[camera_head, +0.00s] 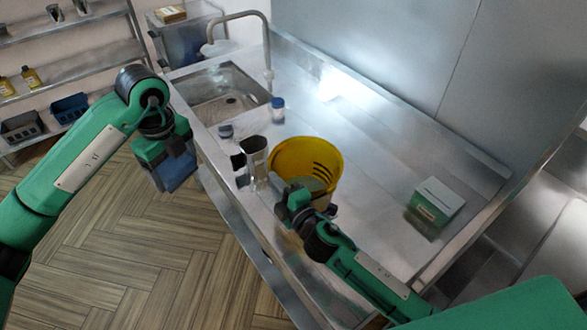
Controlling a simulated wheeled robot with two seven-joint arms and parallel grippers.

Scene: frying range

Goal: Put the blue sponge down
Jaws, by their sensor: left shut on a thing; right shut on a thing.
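My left gripper (168,155) hangs left of the sink, over the floor beside the steel counter. It is shut on a blue block-like thing (179,176), which looks like the blue sponge; my gripper partly covers it.
The steel counter (375,150) has free room behind and right of the bucket. A metal container (254,160) stands left of the bucket, a blue-capped bottle (278,110) behind it. A green-and-white box (436,202) sits at the right. The sink (222,95) is empty.

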